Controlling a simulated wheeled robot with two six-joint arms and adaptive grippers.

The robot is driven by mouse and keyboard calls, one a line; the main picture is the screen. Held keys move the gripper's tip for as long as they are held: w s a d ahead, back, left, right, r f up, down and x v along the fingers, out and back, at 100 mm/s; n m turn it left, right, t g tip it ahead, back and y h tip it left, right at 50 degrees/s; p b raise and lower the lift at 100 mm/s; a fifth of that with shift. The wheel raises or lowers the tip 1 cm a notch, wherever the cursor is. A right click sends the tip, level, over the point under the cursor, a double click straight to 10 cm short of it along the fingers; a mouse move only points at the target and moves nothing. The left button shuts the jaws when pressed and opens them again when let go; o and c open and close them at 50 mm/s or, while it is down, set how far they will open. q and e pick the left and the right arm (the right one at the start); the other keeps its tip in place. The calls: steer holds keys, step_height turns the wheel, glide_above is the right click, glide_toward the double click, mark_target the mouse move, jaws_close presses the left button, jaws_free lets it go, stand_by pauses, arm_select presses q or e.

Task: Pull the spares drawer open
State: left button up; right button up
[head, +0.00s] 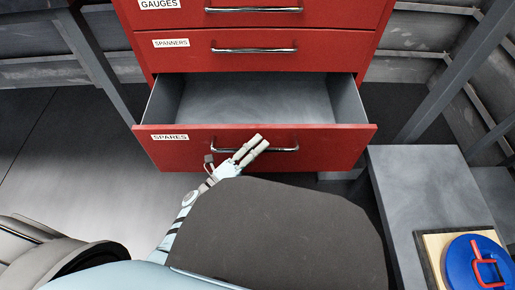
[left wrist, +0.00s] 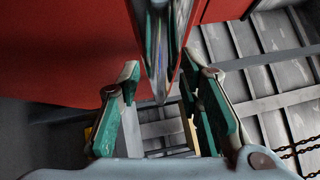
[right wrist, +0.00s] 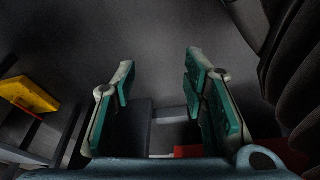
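The red spares drawer (head: 200,150), labelled SPARES, stands pulled out from the red cabinet, and its grey inside looks empty. Its metal handle (head: 285,149) runs across the front. My left gripper (head: 256,144) is at the handle, near its middle. In the left wrist view the handle (left wrist: 160,45) lies between the fingers of my left gripper (left wrist: 160,80), with a gap on each side, so the gripper is open around it. My right gripper (right wrist: 158,75) is open and empty in the right wrist view; it is not seen in the head view.
The spanners drawer (head: 190,55) and gauges drawer (head: 230,14) above are shut. A grey bench (head: 415,190) at the right holds a blue round object with a red handle (head: 470,262). A yellow object (right wrist: 28,94) shows at the left of the right wrist view.

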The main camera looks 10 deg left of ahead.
arm_select(q)
jaws_close()
steer(key=shift+s, duration=0.25)
steer(key=s, duration=0.2)
steer(key=s+d+p, duration=0.1)
steer(key=shift+s, duration=0.35)
arm_select(e)
steer(key=shift+s+d+f, duration=0.15)
steer(key=shift+s+f, duration=0.45)
steer(key=shift+f, duration=0.3)
arm_select(q)
jaws_free()
